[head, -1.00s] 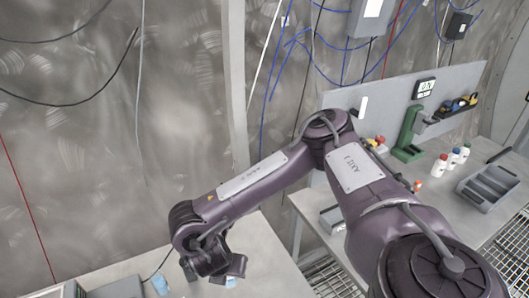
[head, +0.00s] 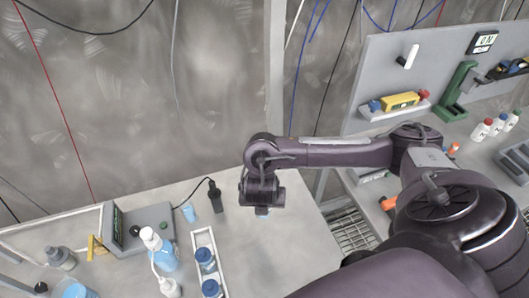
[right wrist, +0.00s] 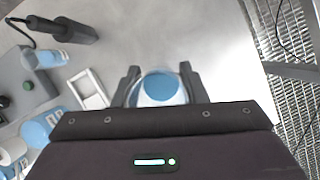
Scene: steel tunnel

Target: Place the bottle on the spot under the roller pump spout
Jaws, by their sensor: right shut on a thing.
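My right gripper (head: 262,208) is above the bench, right of the white rack. In the right wrist view its two fingers (right wrist: 160,88) are shut on a bottle (right wrist: 160,87) with a round blue top, seen from above. The bottle's lower part is hidden, and in the head view the arm mostly covers it. A grey device (head: 143,229) with a dark display and a black round knob, which looks like the roller pump, stands on the bench to the left. I cannot make out its spout or the spot under it. My left gripper is not in view.
The white rack (head: 196,238) holds blue-capped bottles. A white-topped bottle (head: 160,250) of blue liquid stands by the device. A black corded tool (head: 215,196) and a small blue vessel (head: 189,212) lie behind. The bench at centre right is clear. A grating (right wrist: 290,60) lies beyond its edge.

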